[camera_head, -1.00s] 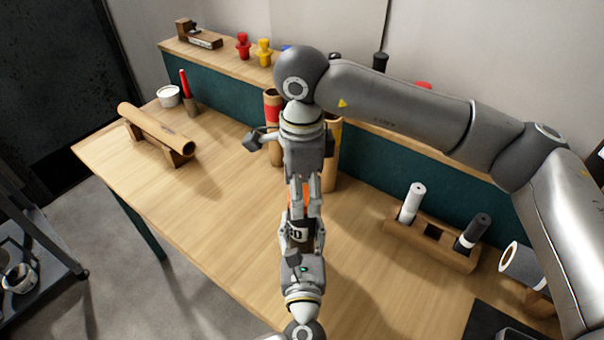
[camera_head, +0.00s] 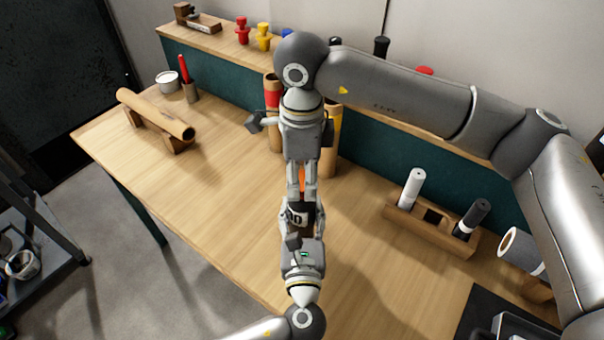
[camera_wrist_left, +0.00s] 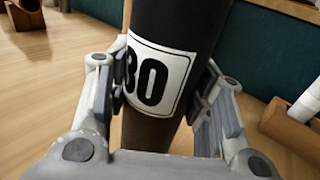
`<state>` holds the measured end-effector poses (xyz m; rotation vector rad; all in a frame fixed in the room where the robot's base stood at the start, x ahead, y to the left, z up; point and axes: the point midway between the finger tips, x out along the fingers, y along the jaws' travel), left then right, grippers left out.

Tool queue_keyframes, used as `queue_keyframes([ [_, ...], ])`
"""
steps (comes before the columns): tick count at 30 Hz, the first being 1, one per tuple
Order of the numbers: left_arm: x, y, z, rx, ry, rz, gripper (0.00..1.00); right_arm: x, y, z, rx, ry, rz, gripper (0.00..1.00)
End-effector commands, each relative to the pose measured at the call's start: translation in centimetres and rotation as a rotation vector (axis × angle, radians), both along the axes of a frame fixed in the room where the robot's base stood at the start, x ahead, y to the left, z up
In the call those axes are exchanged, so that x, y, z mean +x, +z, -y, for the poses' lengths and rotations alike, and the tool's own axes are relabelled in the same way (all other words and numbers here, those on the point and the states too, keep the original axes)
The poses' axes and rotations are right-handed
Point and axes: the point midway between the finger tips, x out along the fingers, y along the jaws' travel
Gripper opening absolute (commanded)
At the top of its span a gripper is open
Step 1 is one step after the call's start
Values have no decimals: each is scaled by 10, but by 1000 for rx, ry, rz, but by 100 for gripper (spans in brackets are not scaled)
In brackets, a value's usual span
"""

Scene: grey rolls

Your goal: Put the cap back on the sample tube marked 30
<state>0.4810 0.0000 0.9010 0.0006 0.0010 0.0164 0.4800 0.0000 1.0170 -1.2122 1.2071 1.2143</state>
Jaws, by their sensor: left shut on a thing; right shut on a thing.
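The dark sample tube (camera_wrist_left: 180,28) bears a white label reading 30, seen close up in the left wrist view. My left gripper (camera_head: 300,215) is shut around this tube, with a finger on each side of the label; the label (camera_head: 294,217) also shows in the head view. My right gripper (camera_head: 302,190) comes down from the far side, shut on an orange piece, apparently the cap (camera_head: 302,179), in line with the tube. The fingers cover the meeting of cap and tube, so I cannot tell whether they touch.
A wooden rack (camera_head: 429,228) with a white and a black roll stands right. A brown roll (camera_head: 155,113) rests on a cradle at left. Upright tubes with red (camera_head: 272,92) and yellow bands stand behind my right gripper. The bench's left middle (camera_head: 205,205) is clear.

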Motion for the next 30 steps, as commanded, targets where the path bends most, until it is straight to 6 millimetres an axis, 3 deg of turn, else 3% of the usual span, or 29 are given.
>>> queue_keyframes([
  [4, 0, 0, 0, 0, 1, 0, 0, 0, 0, 0, 0, -6, -1, 17],
  [5, 0, 0, 0, 0, 1, 0, 0, 0, 0, 0, 0, -6, -1, 46],
  [11, 0, 0, 0, 0, 1, 0, 0, 0, 0, 0, 0, -5, -1, 70],
  [23, 0, 0, 0, 0, 1, 0, 0, 0, 6, 0, 1, -5, 2, 70],
  [30, 0, 0, 0, 0, 0, 0, 0, 1, 50, 0, 1, -7, 4, 70],
])
